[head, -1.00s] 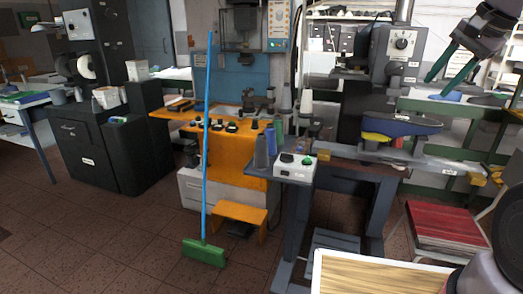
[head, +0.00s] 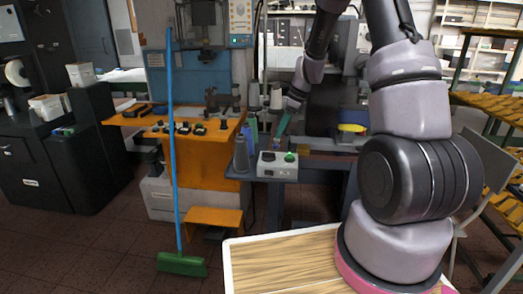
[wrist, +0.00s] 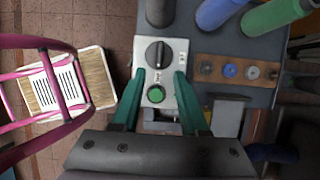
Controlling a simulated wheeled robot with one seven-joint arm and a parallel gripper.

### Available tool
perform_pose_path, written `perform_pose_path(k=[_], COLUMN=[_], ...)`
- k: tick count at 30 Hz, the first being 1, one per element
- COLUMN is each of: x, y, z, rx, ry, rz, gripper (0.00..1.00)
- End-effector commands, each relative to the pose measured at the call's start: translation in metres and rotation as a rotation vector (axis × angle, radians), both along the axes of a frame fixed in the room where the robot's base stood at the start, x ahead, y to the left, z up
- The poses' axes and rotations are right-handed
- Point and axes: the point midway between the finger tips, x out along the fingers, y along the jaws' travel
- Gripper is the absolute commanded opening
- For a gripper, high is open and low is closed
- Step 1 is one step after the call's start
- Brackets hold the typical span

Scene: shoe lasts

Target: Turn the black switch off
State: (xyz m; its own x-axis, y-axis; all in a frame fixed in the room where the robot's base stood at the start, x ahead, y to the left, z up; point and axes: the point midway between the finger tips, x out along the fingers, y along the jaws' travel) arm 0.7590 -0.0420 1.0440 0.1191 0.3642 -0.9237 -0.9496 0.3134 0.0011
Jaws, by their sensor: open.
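A white control box (head: 277,170) sits on the dark bench in the head view. On its top are a black rotary switch (head: 268,156) and a green button (head: 290,157). In the wrist view the black switch (wrist: 158,54) is round, with a ridge running roughly up and down the picture, and the green button (wrist: 156,93) is nearer the gripper. My gripper (wrist: 159,78) has green fingers spread apart, empty, with the box seen between them. Its fingertips appear on either side of the space between switch and button; contact cannot be told. In the head view it hangs above the box (head: 284,124).
A grey bottle (head: 242,155) stands left of the box, with blue (wrist: 220,10) and green (wrist: 278,14) bottles close by. A brown strip with round knobs (wrist: 230,71) lies beside the box. An orange machine table (head: 200,150) and a broom (head: 174,140) are further left.

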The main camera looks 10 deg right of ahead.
Motion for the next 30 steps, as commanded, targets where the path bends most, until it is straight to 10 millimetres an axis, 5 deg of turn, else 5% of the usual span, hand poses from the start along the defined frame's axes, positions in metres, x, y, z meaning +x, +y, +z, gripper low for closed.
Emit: perform_pose_path(k=[15, 28, 30], x=[0.009, 0.010, 0.010], y=[0.032, 0.036, 0.036], z=[-0.080, -0.089, -0.089], rx=[-0.002, -0.002, -0.002], ry=[0.002, 0.000, 0.000], rz=[0.005, 0.004, 0.004], gripper=[0.44, 0.44, 0.17])
